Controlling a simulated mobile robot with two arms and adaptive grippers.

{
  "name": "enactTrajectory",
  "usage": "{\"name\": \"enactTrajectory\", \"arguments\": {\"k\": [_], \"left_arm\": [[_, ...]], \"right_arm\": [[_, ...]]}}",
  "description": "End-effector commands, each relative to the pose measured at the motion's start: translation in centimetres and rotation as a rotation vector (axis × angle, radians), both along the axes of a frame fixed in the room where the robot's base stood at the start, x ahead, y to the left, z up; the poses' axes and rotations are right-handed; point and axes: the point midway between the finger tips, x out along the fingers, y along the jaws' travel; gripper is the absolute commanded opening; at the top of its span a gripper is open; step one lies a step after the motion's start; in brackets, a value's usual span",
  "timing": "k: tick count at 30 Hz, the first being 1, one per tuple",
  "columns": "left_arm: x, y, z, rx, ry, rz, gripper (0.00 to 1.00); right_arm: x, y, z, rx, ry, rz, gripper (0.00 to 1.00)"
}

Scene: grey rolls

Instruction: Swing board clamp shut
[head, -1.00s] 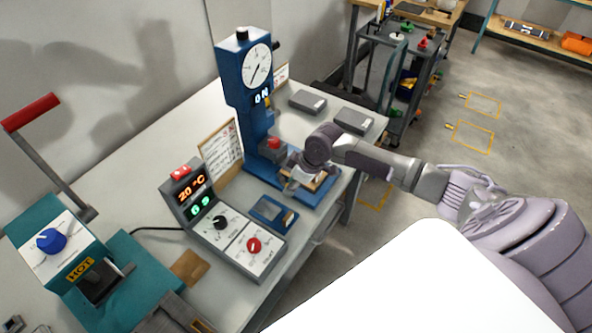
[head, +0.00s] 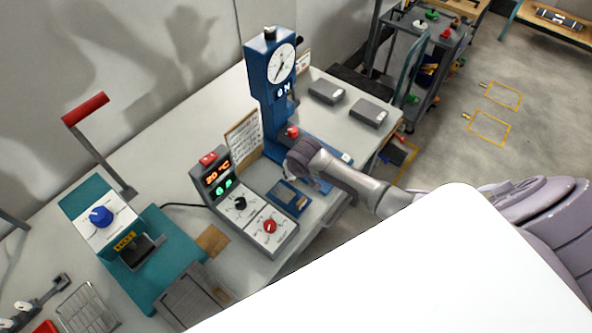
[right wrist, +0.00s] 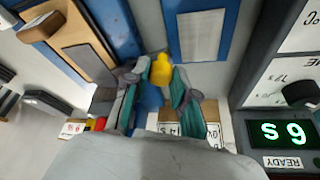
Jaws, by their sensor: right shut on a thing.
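My right gripper (head: 320,184) is low at the near side of the blue press (head: 274,112), beside a small blue fixture (head: 291,206). In the right wrist view, my right gripper (right wrist: 160,80) is shut on a yellow knob (right wrist: 161,71), which looks like the clamp's handle. The rest of the clamp is hidden behind the fingers. A tan board-like piece with a dark strip (right wrist: 88,62) lies at the upper left there, beside blue metal. The fixture's pale grey plate (right wrist: 202,36) is to the right of the knob. My left gripper is not in view.
A control box (head: 250,208) with lit displays stands left of the fixture. A teal hot press (head: 118,225) with a red-handled lever is farther left. Two grey boxes (head: 369,113) sit at the back right. A large white surface fills the bottom right.

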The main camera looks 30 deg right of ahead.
Motion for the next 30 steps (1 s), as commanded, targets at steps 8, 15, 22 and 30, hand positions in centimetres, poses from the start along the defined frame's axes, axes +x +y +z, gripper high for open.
{"name": "enactTrajectory", "arguments": {"k": [8, 15, 22, 30], "left_arm": [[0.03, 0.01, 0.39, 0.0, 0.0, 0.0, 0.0], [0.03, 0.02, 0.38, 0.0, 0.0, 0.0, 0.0], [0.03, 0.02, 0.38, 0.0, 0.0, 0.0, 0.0], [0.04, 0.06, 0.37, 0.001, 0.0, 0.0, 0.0]], "right_arm": [[0.34, 0.2, 0.15, 0.001, -0.004, -0.043, 0.0], [0.36, 0.18, 0.14, 0.002, -0.004, -0.045, 0.0], [0.35, 0.18, 0.14, 0.001, -0.004, -0.044, 0.45], [0.25, 0.17, 0.04, 0.0, -0.001, -0.043, 0.51]]}}
